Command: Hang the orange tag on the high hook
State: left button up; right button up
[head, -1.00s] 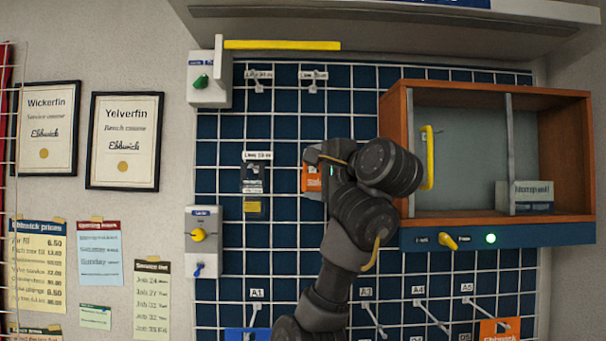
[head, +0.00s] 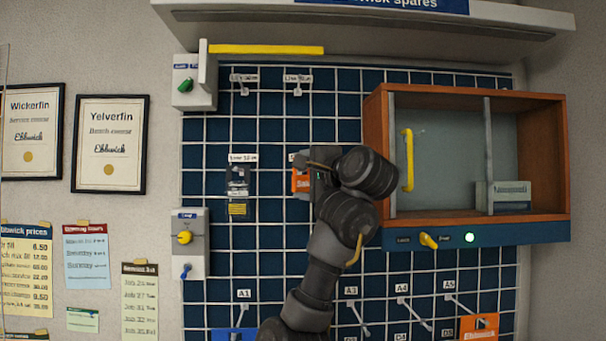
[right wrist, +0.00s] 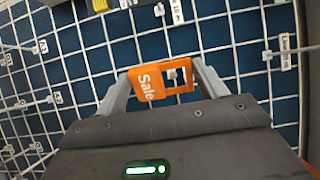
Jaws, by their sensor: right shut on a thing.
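The orange tag (right wrist: 150,84) is between the two fingers of my right gripper (right wrist: 162,86) in the right wrist view. It has a square opening, through which a small pale piece shows; I cannot tell whether a hook passes through it. In the head view the tag (head: 300,183) shows close to the grid board, left of the gripper, just below a partly hidden label. My right gripper (head: 312,176) is shut on it and hides its right part. Two upper hooks, the left (head: 243,88) and the right (head: 297,88), are bare. My left gripper is not in view.
A wooden cabinet (head: 374,150) with a yellow handle (head: 408,160) stands right of my right gripper. A dark card (head: 237,185) hangs to the left. A shelf (head: 370,25) overhangs the board. Another orange card (head: 479,327) hangs at lower right.

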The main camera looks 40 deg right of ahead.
aim_at(306, 176)
jog(key=shift+w+d+f, duration=0.1)
jog(key=shift+w+d, duration=0.15)
jog(key=shift+w, duration=0.25)
jog(key=shift+w+d+f, duration=0.1)
jog(key=shift+w+d, duration=0.1)
jog(key=shift+w, duration=0.3)
jog(key=shift+w+d+p, duration=0.4)
jog(key=shift+w+d, duration=0.25)
jog(key=shift+w+d+f+b, duration=0.35)
jog(key=shift+w+d+f, duration=0.05)
jog(key=shift+w, duration=0.25)
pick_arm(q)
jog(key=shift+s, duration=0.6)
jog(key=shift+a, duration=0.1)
pick_arm(e)
jog(key=o, duration=1)
jog(key=shift+o, duration=0.2)
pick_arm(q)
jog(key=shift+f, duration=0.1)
pick_arm(e)
jog(key=shift+s, duration=0.15)
